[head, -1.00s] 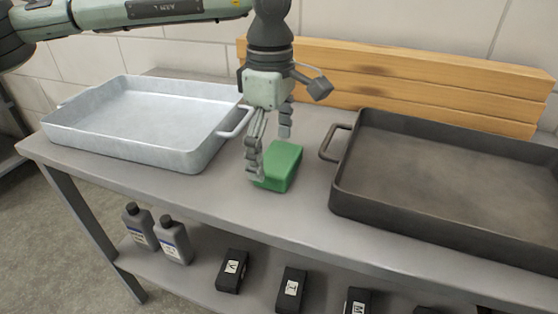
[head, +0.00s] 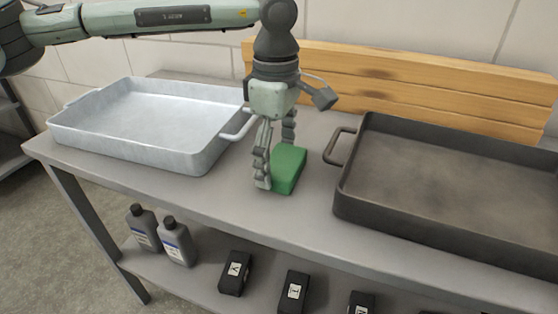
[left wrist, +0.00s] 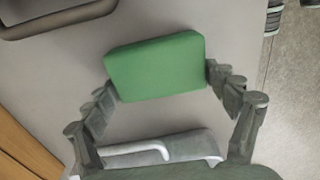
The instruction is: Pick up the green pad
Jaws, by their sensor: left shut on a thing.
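The green pad (head: 288,169) is a small block on the grey table, between the two trays. My left gripper (head: 275,160) points down at it, with its fingers at the pad's sides. In the left wrist view the pad (left wrist: 156,67) sits between the two fingertips of the gripper (left wrist: 160,78), which is shut on it. The pad looks to be at the table surface; I cannot tell whether it is clear of it. My right gripper is not in view.
A light metal tray (head: 190,160) stands to the left and a dark tray (head: 352,208) to the right, its handle near the pad. Wooden planks (head: 400,82) lie behind. Grey bottles (head: 176,243) and black boxes (head: 235,275) are on the lower shelf. Bare table (head: 240,205) lies in front.

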